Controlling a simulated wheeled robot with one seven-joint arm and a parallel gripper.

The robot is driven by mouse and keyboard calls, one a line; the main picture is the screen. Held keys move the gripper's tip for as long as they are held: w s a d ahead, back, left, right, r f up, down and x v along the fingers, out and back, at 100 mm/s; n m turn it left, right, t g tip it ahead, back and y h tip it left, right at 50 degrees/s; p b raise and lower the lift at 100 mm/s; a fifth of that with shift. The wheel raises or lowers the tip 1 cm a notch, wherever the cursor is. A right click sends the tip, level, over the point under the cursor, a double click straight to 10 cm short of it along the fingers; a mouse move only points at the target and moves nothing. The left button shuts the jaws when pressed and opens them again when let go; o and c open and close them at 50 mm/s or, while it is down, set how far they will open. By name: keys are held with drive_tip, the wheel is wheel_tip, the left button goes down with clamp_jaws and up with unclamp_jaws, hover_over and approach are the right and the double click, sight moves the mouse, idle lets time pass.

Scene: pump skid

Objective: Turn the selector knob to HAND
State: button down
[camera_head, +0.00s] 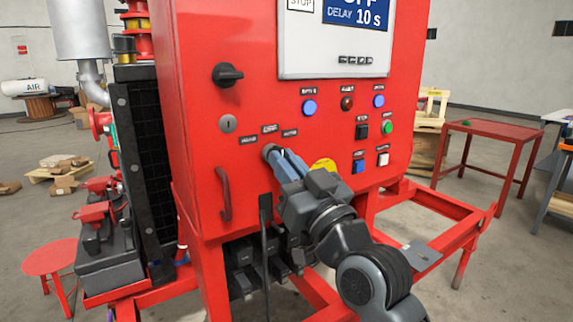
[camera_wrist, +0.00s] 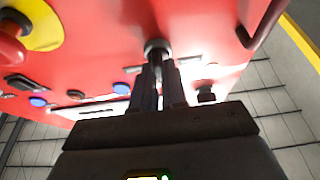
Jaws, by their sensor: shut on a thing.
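The selector knob (camera_head: 268,149) is on the red front panel, below three small label plates (camera_head: 269,129) whose text is too small to read. In the wrist view the round dark knob (camera_wrist: 157,47) shows at the fingertips. My gripper (camera_head: 277,157) reaches the panel from the lower right. Its two fingers (camera_wrist: 159,75) are shut on the knob, one on each side. The fingers and arm hide part of the knob, so I cannot tell which position its pointer faces.
A black rotary handle (camera_head: 228,75), a key lock (camera_head: 228,124) and a red pull handle (camera_head: 224,194) are left of the knob. A yellow disc (camera_head: 323,165) sits close right of my fingers. Blue, red and green buttons (camera_head: 387,127) are farther right. Cables hang below.

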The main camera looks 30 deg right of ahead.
drive_tip(key=shift+f+n+b, duration=0.2)
drive_tip(key=shift+n+b, duration=0.3)
drive_tip(key=shift+b, duration=0.75)
drive_tip(key=shift+d+r+n+g+y+b, duration=0.1)
drive_tip(key=shift+n+g+y+b, duration=0.65)
drive_tip(key=shift+n+b, duration=1.45)
drive_tip(key=shift+d+r+n+g+y+b, duration=0.1)
drive_tip(key=shift+n+g+y+b, duration=0.3)
drive_tip(key=shift+n+y+b, duration=1.25)
drive_tip(key=shift+d+r+n+g+y+b, duration=0.1)
drive_tip(key=shift+n+g+y+b, duration=0.45)
drive_tip(key=shift+n+b, duration=2.1)
drive_tip(key=shift+a, duration=0.1)
drive_tip(key=c, duration=1.2)
unclamp_jaws()
drive_tip(key=shift+o, duration=0.2)
